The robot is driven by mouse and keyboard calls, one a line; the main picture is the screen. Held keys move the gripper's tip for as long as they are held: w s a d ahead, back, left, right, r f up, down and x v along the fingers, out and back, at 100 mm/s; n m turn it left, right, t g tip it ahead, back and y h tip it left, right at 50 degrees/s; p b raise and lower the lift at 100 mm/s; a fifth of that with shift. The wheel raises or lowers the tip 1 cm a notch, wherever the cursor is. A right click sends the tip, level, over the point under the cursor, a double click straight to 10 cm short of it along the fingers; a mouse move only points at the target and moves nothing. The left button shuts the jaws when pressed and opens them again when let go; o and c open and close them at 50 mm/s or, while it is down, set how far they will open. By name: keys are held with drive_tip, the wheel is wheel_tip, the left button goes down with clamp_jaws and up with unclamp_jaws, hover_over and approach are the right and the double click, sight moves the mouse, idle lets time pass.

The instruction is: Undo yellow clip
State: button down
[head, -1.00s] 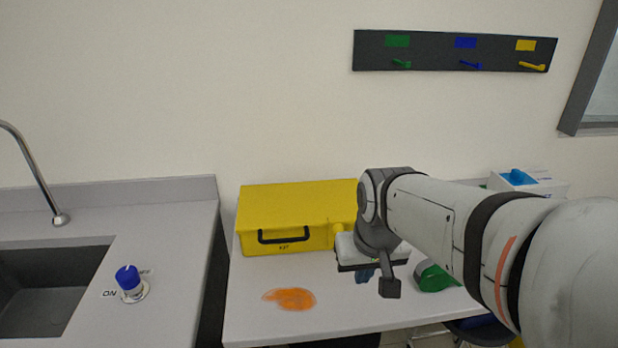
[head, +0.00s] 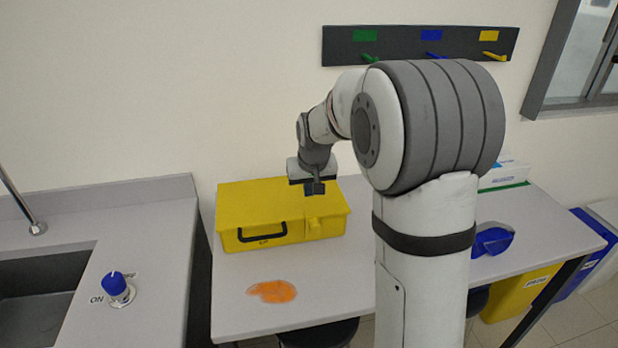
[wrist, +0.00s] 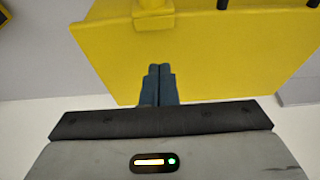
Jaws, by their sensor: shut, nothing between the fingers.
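A yellow case (head: 265,207) lies closed on the table, with a black handle (head: 262,233) on its front. A yellow clip (head: 314,226) sits on its front face to the right of the handle. The wrist view shows what looks like this clip (wrist: 154,14) at the case's edge, partly cut off by the top of the picture. My gripper (head: 318,188) is above the right back part of the case, apart from the clip. In the wrist view its blue fingers (wrist: 159,72) are together and empty, over the yellow lid (wrist: 215,70).
An orange spill (head: 272,291) lies on the table in front of the case. A blue item (head: 492,240) and a white box (head: 505,172) are on the right side. A sink and a blue knob (head: 118,283) are at left. My arm hides the table's middle.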

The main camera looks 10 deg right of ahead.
sight(311, 214)
drive_tip(key=x, duration=0.3)
drive_tip(key=shift+w+f, duration=0.15)
drive_tip(key=shift+f, duration=0.2)
drive_tip(key=s+p, duration=0.1)
drive_tip(key=s, duration=0.2)
drive_tip(key=shift+s+r, duration=0.1)
drive_tip(key=shift+s, duration=0.4)
drive_tip(key=shift+a+f, duration=0.1)
drive_tip(key=shift+f, duration=0.15)
drive_tip(key=shift+s+a+b, duration=0.1)
drive_tip(key=shift+s+b, duration=0.1)
drive_tip(key=shift+b, duration=0.3)
drive_tip(key=shift+s+r+t+b, duration=0.1)
drive_tip(key=shift+s+t+b, duration=0.05)
drive_tip(key=shift+t+b, duration=0.2)
drive_tip(key=shift+b, duration=0.3)
